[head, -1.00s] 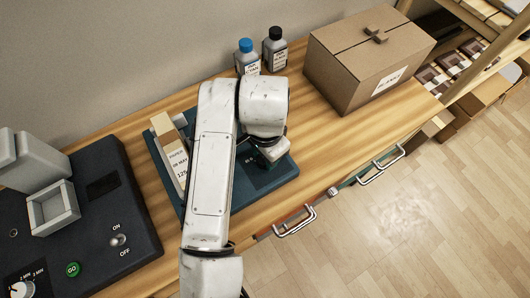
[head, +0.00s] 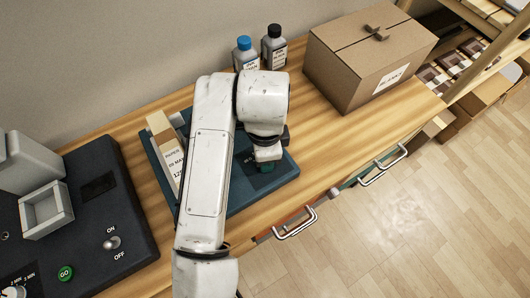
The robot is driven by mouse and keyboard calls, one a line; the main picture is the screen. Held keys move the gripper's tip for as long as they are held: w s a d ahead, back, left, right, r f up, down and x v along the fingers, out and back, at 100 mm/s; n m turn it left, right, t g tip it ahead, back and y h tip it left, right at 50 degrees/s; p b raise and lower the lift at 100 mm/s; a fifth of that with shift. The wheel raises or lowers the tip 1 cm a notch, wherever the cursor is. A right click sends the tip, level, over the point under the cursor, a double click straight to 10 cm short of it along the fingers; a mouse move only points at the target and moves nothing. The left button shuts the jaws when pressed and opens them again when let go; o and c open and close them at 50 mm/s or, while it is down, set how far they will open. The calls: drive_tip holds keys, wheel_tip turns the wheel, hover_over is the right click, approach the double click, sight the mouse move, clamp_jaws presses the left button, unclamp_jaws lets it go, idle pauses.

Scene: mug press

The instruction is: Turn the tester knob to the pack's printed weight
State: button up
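The pack (head: 168,160) is a tan and white carton with a printed label, standing on the left part of a dark blue tester base (head: 240,203). Its label shows a line starting with "12", partly cut off by my arm. My gripper (head: 265,162) points down over the right part of the base. A small dark green piece shows right below the fingers; it may be the knob, but I cannot tell. Whether the fingers touch or hold it is hidden.
The press (head: 110,215) at left has a GO button (head: 65,273), an ON/OFF switch (head: 112,243) and a dial (head: 14,292). A blue-capped bottle (head: 245,55), a black-capped bottle (head: 274,48) and a cardboard box (head: 365,60) stand behind. Drawer handles (head: 295,224) stick out in front.

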idle(0.3)
drive_tip(key=o, duration=1)
drive_tip(key=shift+o, duration=0.2)
drive_tip(key=shift+r, duration=0.1)
wheel_tip(320, 180, up, 10)
drive_tip(key=shift+r, duration=0.25)
